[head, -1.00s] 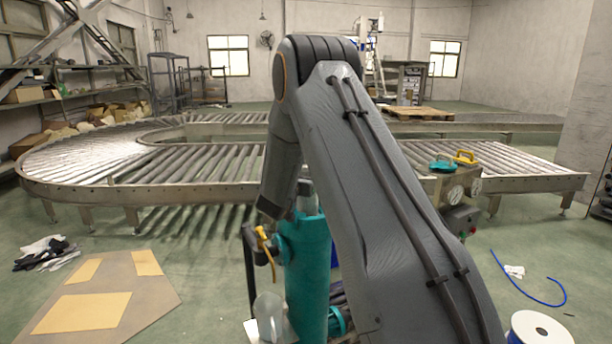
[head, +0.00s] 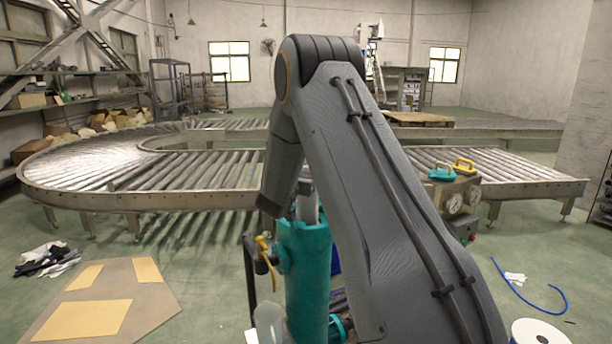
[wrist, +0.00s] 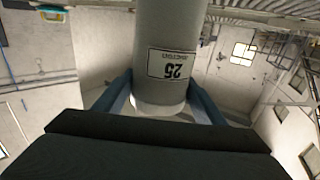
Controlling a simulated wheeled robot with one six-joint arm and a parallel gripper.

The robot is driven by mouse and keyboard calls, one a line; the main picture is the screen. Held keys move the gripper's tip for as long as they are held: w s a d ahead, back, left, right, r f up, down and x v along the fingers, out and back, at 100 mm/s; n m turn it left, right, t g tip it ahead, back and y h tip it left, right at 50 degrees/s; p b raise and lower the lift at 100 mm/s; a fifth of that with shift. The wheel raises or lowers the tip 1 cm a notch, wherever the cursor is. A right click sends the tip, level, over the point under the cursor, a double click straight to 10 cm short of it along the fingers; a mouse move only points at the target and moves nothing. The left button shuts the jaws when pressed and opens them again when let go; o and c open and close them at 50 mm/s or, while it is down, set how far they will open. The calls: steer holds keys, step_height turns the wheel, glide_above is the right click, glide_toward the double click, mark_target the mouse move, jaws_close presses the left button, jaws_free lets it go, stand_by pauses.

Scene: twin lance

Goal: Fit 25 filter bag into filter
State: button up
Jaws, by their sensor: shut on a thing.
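In the wrist view a pale grey-white cylindrical filter bag (wrist: 170,35) carries a label reading 25, seen upside down. My gripper (wrist: 163,100) is shut on it, one finger at each side. In the head view the teal filter housing (head: 305,270) stands upright with its top open. A pale piece of the filter bag (head: 308,208) shows right above the housing's mouth. My arm hides the gripper and much of the housing's right side there. I cannot tell how far the bag's lower end is inside.
A yellow-handled valve (head: 264,247) sits on the housing's left side. A teal and a yellow handle (head: 463,167) lie on a gauge unit behind my arm at right. A roller conveyor (head: 100,185) spans the back. Cardboard (head: 100,310) and a blue hose (head: 540,305) lie on the floor.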

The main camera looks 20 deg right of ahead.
mark_target(298, 201)
steer(key=shift+r+p, duration=0.3)
steer(key=shift+r, duration=0.45)
step_height(298, 201, down, 9)
steer(key=b, duration=0.5)
steer(key=shift+b, duration=0.3)
stand_by(4.4)
steer(key=o, duration=1.5)
steer(key=shift+o, duration=0.2)
steer(key=shift+f, duration=0.1)
steer(key=shift+s+a, duration=0.1)
steer(key=shift+a, duration=0.05)
steer(key=b+v, duration=0.1)
steer(key=v, duration=0.5)
steer(key=shift+a+b, duration=0.1)
steer(key=shift+b, duration=0.2)
steer(key=shift+s+a, duration=0.45)
steer(key=shift+s, duration=0.1)
